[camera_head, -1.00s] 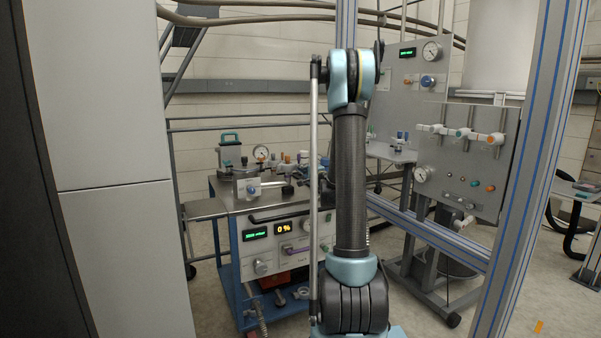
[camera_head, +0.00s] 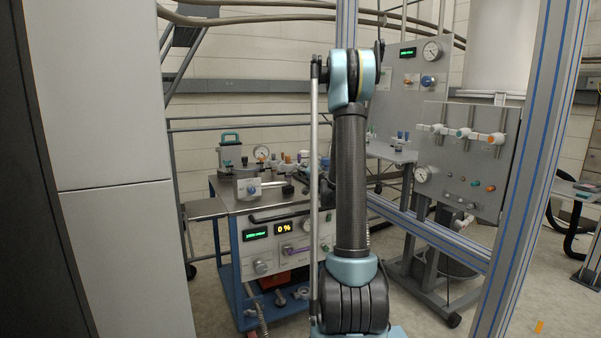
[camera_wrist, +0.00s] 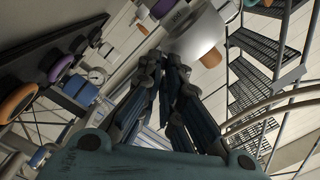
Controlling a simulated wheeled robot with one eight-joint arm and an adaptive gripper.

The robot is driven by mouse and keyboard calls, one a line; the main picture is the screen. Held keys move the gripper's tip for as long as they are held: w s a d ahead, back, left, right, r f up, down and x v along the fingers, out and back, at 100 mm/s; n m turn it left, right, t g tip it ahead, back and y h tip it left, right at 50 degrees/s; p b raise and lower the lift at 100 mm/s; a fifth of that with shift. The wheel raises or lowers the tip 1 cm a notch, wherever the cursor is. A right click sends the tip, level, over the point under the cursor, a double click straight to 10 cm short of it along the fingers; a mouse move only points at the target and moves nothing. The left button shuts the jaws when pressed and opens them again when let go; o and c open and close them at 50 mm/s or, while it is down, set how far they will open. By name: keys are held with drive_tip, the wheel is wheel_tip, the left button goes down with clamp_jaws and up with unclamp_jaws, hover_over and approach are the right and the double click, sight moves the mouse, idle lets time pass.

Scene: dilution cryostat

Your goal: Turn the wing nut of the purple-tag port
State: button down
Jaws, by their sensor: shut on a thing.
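In the wrist view, my gripper (camera_wrist: 166,60) has its fingers brought together at the tips. They are shut on a small part, which I take to be the wing nut; the fingers hide most of it. A shiny silver round body (camera_wrist: 198,36) is just beyond the fingertips. A purple tag (camera_wrist: 160,8) shows above them at the top edge; I cannot tell for sure which port it belongs to. In the head view, my arm stands in front of the bench and my gripper cannot be made out.
A bench cart (camera_head: 236,205) with gauges, valves and a lit front panel (camera_head: 268,231) stands left of my arm. A grey valve panel (camera_head: 450,150) stands at the right. A metal frame post (camera_head: 527,170) and a tall grey cabinet (camera_head: 110,90) flank the view.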

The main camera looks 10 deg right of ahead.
drive_tip(key=shift+a+n, duration=0.15)
drive_tip(key=shift+n, duration=13.75)
drive_tip(key=c, duration=1.8)
unclamp_jaws()
drive_tip(key=shift+s, duration=0.1)
drive_tip(key=v, duration=1.1)
drive_tip(key=shift+s+r, duration=0.1)
drive_tip(key=shift+s, duration=0.25)
